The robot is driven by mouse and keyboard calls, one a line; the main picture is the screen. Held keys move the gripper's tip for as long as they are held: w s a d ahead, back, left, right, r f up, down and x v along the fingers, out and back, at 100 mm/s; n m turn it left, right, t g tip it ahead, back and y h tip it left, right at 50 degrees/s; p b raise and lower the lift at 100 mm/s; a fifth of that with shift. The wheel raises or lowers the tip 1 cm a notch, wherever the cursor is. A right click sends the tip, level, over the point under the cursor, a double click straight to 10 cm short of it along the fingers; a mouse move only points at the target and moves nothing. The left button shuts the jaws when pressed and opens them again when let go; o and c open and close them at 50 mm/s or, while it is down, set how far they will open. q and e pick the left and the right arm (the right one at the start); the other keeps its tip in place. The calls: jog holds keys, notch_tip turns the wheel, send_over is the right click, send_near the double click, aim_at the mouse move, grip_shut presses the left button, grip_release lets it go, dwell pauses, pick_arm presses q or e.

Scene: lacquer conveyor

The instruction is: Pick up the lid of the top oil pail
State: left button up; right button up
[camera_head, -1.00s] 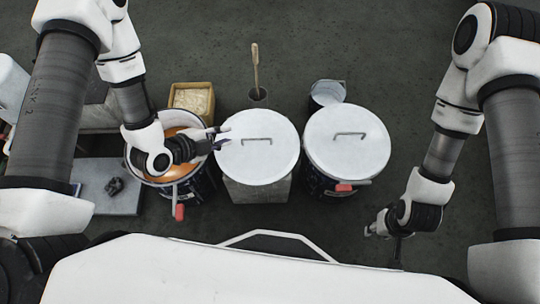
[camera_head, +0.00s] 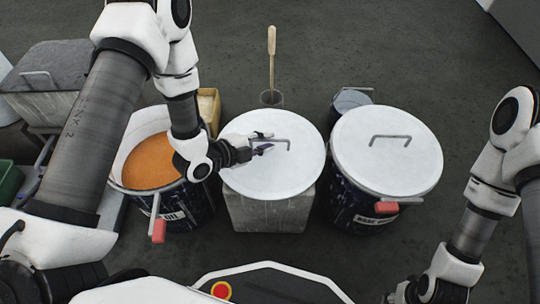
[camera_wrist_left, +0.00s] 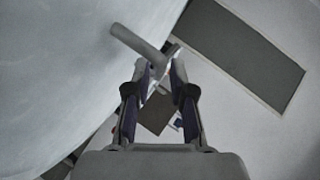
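The middle white round lid (camera_head: 275,178) lies on a grey block (camera_head: 268,212), with a grey bar handle (camera_head: 287,142) on top. My left gripper (camera_head: 265,143) is over this lid, its fingers at the left end of the handle. In the left wrist view, the fingers (camera_wrist_left: 157,72) stand apart, with the handle (camera_wrist_left: 138,45) bent end at their tips. I cannot tell if they touch it. The left pail (camera_head: 180,205) is uncovered, with orange content (camera_head: 150,160). My right gripper (camera_head: 398,297) is at the bottom edge, mostly cut off.
A dark pail (camera_head: 352,208) on the right carries another white lid (camera_head: 386,165) with a bar handle. Behind stand a small container (camera_head: 271,98) with a wooden stick (camera_head: 271,55) and a grey bucket (camera_head: 351,99). Grey floor behind them is clear.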

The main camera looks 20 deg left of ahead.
pick_arm(q)
jog(key=shift+x, duration=0.8)
jog(key=shift+f, duration=0.1)
grip_shut()
pick_arm(e)
jog(key=shift+f, duration=0.45)
pick_arm(q)
jog(key=shift+r, duration=0.2)
pick_arm(e)
jog(key=shift+r, duration=0.1)
